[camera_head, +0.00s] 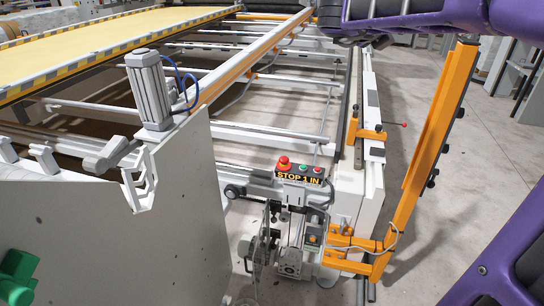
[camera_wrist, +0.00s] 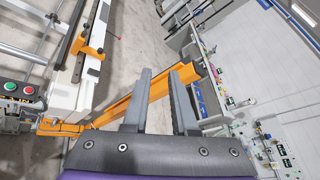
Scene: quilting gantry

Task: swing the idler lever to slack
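A thin lever with a red knob (camera_head: 404,124) sticks out to the right from an orange bracket on the white side rail; I cannot be sure that it is the idler lever. Its red tip also shows small in the wrist view (camera_wrist: 117,37), at the upper left. My gripper (camera_wrist: 163,72) shows in the wrist view with its two grey fingers apart and nothing held between them. The lever lies ahead and to the left of the fingers, clear of them. The fingers are not visible in the head view.
An orange upright guard (camera_head: 436,137) stands right of the rail and passes behind my fingers in the wrist view. A control box with red and green buttons (camera_head: 299,172) sits at the gantry's front end. Open grey floor (camera_head: 405,80) lies right of the rail.

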